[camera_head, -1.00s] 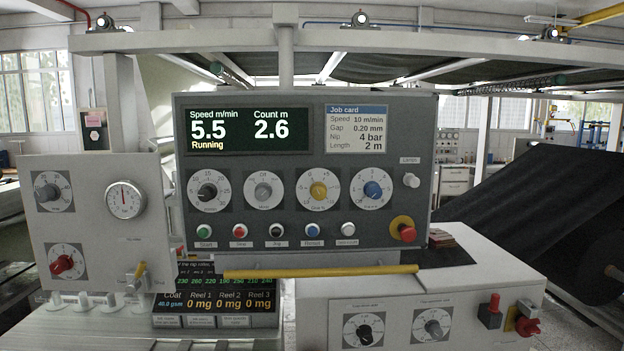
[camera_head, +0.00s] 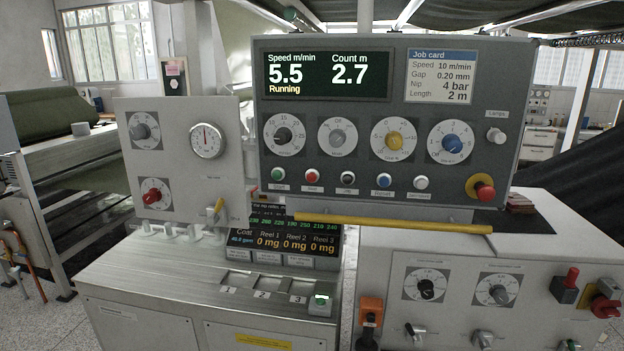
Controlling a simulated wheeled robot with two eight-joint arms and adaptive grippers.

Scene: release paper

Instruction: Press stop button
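The stop button is most likely the red push button (camera_head: 312,174) in the row under the dials on the grey control panel (camera_head: 385,210); its small label is hard to read. It sits between a green button (camera_head: 278,174) and a black button (camera_head: 347,177). A blue button (camera_head: 383,180) and a white button (camera_head: 421,182) follow to the right. The display (camera_head: 327,75) reads speed 5.5 m/min, count 2.7 m, Running. A large red emergency-style knob on a yellow base (camera_head: 481,187) is at the panel's lower right. Neither gripper is in view.
A yellow bar (camera_head: 392,223) runs below the panel. A side box (camera_head: 180,185) with a gauge and dials stands at left. A metal bench (camera_head: 170,275) with numbered slots is below. A white cabinet (camera_head: 460,255) with dials and red handles is at right.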

